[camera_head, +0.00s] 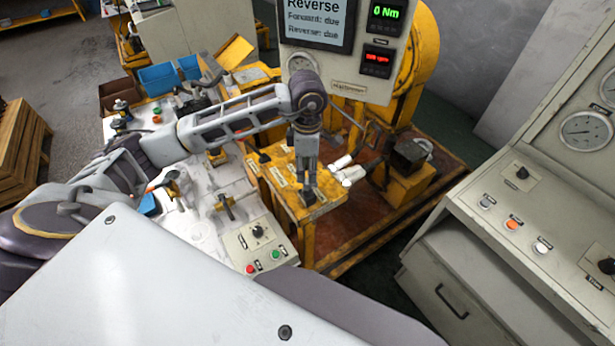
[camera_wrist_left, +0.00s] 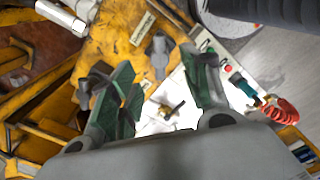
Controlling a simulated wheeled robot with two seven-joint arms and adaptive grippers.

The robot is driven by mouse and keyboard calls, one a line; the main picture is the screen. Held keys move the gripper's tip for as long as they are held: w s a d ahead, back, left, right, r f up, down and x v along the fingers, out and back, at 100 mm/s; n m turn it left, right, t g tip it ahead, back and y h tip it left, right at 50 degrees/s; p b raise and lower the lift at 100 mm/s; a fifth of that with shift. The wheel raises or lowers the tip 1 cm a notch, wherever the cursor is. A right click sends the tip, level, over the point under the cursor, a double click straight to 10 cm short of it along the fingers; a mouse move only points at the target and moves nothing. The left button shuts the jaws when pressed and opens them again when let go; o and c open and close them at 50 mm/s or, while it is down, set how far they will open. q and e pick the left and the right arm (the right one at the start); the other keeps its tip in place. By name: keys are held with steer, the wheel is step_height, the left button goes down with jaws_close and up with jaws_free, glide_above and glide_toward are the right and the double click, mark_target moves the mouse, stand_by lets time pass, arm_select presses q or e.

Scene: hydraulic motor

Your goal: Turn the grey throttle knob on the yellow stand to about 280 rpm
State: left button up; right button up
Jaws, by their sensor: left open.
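The yellow stand (camera_head: 323,207) is at the middle of the head view, with small labels on top. My left gripper (camera_head: 308,190) points down over its top, near the right end. In the left wrist view, the grey throttle knob (camera_wrist_left: 158,54) sits on the yellow top, between and a little beyond the tips of my open left gripper (camera_wrist_left: 160,78). I cannot tell whether the fingers touch it. In the head view the gripper hides the knob. A red readout (camera_head: 377,58) shows on the panel; its number is too small to read. My right gripper is out of view.
A white control plate (camera_head: 262,240) with buttons stands left of the stand. White fittings (camera_head: 345,170) lie close to its right. A grey console (camera_head: 520,220) stands farther right. The grey display panel (camera_head: 345,85) rises behind my left wrist.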

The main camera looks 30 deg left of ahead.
mark_target(307, 180)
arm_select(q)
steer(key=shift+f+p, duration=0.5)
steer(key=shift+f, duration=2.15)
steer(key=shift+c, duration=0.4)
jaws_close()
